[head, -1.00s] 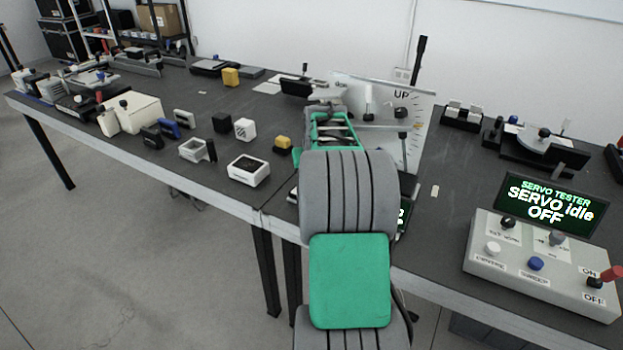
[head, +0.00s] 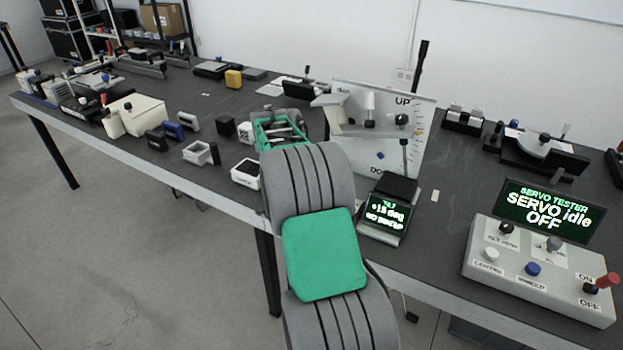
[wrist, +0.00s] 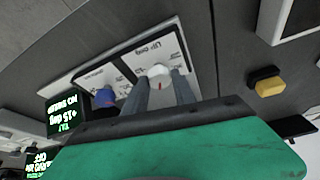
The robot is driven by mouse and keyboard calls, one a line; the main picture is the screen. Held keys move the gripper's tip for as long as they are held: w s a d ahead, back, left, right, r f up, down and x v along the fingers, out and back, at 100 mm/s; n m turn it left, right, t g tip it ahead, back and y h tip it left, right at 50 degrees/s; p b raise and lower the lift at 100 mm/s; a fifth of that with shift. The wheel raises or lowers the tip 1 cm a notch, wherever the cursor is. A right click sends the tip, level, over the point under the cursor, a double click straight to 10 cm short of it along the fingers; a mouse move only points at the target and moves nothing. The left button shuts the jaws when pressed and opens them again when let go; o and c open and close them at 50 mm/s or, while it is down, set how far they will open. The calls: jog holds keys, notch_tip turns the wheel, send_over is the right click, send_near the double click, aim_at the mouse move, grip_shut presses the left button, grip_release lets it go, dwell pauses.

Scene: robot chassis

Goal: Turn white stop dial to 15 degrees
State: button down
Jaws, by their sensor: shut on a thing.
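The white stop dial (wrist: 158,71) is a small round knob on a light panel marked "UP deg" in the wrist view. My gripper (wrist: 161,80) has its two grey fingers on either side of the dial, shut on it. A blue dial (wrist: 105,97) sits beside it on the same panel. A small display (wrist: 68,116) shows "+15 deg" in green; it also shows in the head view (head: 387,215).
An upright white board (head: 400,150) marked "UP" stands behind the display. The servo tester (head: 540,270) reads "SERVO idle OFF" at the right. A yellow and black block (wrist: 268,84) lies near the panel. Several small blocks and fixtures occupy the table's left side.

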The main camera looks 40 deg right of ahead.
jog(key=m+p, duration=0.1)
jog(key=m+g+p, duration=0.1)
jog(key=m, duration=0.1)
jog(key=shift+w+r+m, duration=0.2)
jog(key=shift+m, duration=0.1)
jog(key=shift+f+m+g+p, duration=0.1)
jog(key=shift+m+g+p, duration=0.7)
jog(key=shift+m+p, duration=0.7)
jog(key=shift+m, duration=0.3)
jog(key=c, duration=1)
grip_release()
jog(key=shift+f, duration=0.1)
jog(key=p+v, duration=0.2)
jog(key=v, duration=0.6)
jog(key=shift+d, duration=0.2)
